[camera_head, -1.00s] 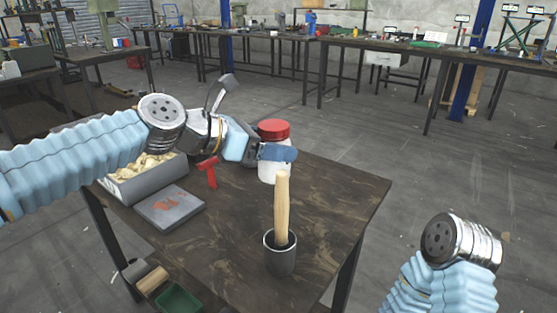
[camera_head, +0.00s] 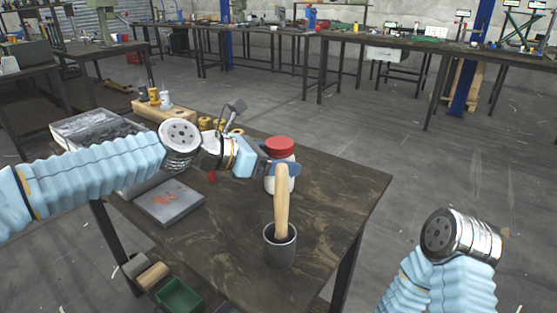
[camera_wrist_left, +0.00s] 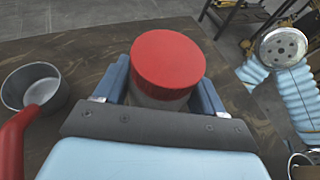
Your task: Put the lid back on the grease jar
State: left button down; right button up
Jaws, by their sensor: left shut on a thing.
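The grease jar has a white body (camera_head: 270,184) and a red lid (camera_head: 280,147) that sits on its top in the head view. In the left wrist view the red lid (camera_wrist_left: 168,60) is level between my blue fingers, with a narrow greyish band of jar below it. My left gripper (camera_head: 277,170) is shut on the jar's body, just below the lid, one finger on each side. The fingers hide part of the jar. I cannot tell whether the jar's base touches the table. My right gripper is out of view; only part of that arm shows.
A wooden-handled tool (camera_head: 282,205) stands in a dark grey cup (camera_head: 280,252) in front of the jar. A grey plate (camera_head: 168,203) lies left. The table's right side is clear.

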pick_arm(q)
jog(key=shift+c, duration=0.5)
grip_release()
jog(key=shift+f, duration=0.1)
jog(key=shift+a, duration=0.15)
jog(key=b+v, duration=0.3)
jog(key=v, duration=0.8)
jog(key=shift+s+a+r, duration=0.2)
jog(key=shift+s+r, duration=0.05)
jog(key=shift+r, duration=0.1)
